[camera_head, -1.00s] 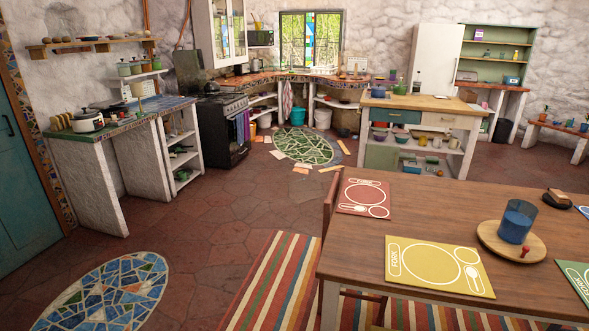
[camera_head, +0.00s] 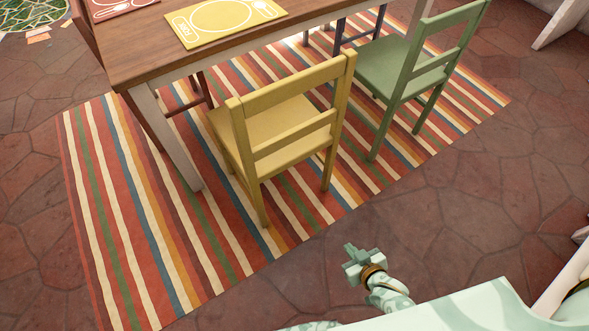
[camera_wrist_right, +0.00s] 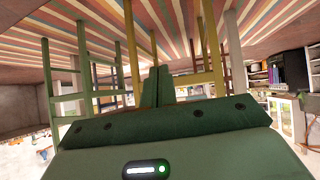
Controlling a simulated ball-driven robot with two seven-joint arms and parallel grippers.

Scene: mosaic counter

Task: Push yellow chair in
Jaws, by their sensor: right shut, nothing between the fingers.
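The yellow chair (camera_head: 290,143) stands upright on the striped rug in the middle of the head view. Its backrest faces me, and its seat is partly out from the wooden table (camera_head: 137,50). My right gripper (camera_head: 351,254) is below and right of the chair in the head view, apart from it. It is shut and empty. In the right wrist view the shut fingers (camera_wrist_right: 157,86) show in front, with yellow chair posts (camera_wrist_right: 212,45) beyond them. My left gripper is out of view.
A green chair (camera_head: 405,64) stands just right of the yellow one. A yellow placemat (camera_head: 224,20) and a red placemat lie on the table. The striped rug (camera_head: 105,230) lies beneath. Bare stone floor (camera_head: 455,190) is clear at the right.

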